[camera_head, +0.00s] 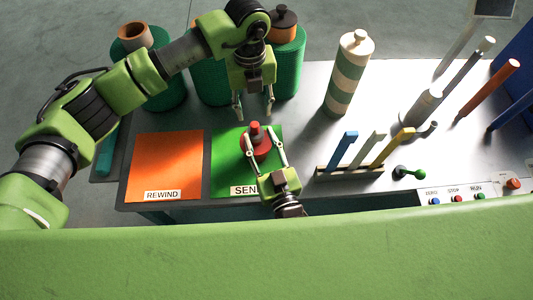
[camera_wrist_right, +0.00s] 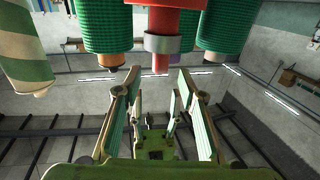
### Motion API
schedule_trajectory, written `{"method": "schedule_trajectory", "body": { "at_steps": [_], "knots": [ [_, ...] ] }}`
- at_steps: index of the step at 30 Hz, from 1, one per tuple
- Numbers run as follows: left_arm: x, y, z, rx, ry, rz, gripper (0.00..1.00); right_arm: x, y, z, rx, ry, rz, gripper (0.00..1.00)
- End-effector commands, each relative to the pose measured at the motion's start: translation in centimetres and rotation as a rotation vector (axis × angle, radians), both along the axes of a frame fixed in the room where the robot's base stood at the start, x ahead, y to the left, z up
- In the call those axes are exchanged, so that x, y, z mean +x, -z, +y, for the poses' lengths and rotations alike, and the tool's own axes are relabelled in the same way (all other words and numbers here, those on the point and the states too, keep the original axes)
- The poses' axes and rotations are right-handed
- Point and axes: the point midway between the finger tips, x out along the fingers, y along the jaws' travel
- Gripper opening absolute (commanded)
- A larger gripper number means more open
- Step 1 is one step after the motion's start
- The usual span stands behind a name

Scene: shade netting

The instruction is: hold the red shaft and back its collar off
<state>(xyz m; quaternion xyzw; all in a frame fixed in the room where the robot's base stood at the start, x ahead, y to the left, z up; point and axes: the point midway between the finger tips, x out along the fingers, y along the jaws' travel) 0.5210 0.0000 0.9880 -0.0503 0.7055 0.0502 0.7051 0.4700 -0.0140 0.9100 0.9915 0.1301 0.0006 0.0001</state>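A red shaft (camera_head: 254,128) stands on a round red base (camera_head: 247,146) on the green mat. In the right wrist view, which looks upside down, the shaft (camera_wrist_right: 160,64) carries a grey ring-like collar (camera_wrist_right: 165,43) below a wider red body. My left gripper (camera_head: 254,113) is open, pointing down above and behind the shaft; its fingers (camera_wrist_right: 155,112) also show in the wrist view. My right gripper (camera_head: 261,133) comes from the near side, open, its fingers appearing either side of the shaft. In the wrist view its fingertips (camera_wrist_right: 160,75) are empty, with no contact visible.
An orange mat (camera_head: 165,160) labelled REWIND lies left of the green mat (camera_head: 220,172). Green rolls (camera_head: 288,70) stand behind, with a green-and-white striped bottle (camera_head: 347,80) to their right. A rack (camera_head: 345,172) with coloured bars and a button panel (camera_head: 465,195) occupy the right side.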

Motion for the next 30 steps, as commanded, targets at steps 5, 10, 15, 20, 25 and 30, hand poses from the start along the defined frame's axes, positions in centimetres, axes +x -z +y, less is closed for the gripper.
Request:
{"method": "schedule_trajectory", "body": {
  "at_steps": [5, 10, 15, 20, 25, 30],
  "knots": [
    [0.0, 0.0, 0.0, 0.0, 0.0, 0.0, 0.4, 3.0, 0.0, 0.8, 0.001, 0.0, -0.001, 0.37],
    [0.0, 0.0, 0.0, 0.0, 0.0, 0.0, 0.4, 4.6, 0.0, 1.2, 0.001, 0.0, 0.001, 0.37],
    [0.0, 0.0, 0.0, 0.0, 0.0, 0.0, 0.4, 5.1, 0.1, 1.4, 0.0, 0.0, 0.002, 0.37],
    [0.0, 0.0, 0.0, 0.0, 0.0, 0.0, 0.4, 5.1, 0.1, 1.4, 0.0, 0.0, 0.002, 0.37],
    [0.0, 0.0, 0.0, 0.0, 0.0, 0.0, 0.4, 5.0, 0.1, 1.4, 0.0, 0.0, 0.002, 0.06],
    [0.0, 0.0, 0.0, 0.0, 0.0, 0.0, 0.4, 5.0, 0.1, 1.4, -0.001, -0.001, 0.002, 0.0]
  ]
}}
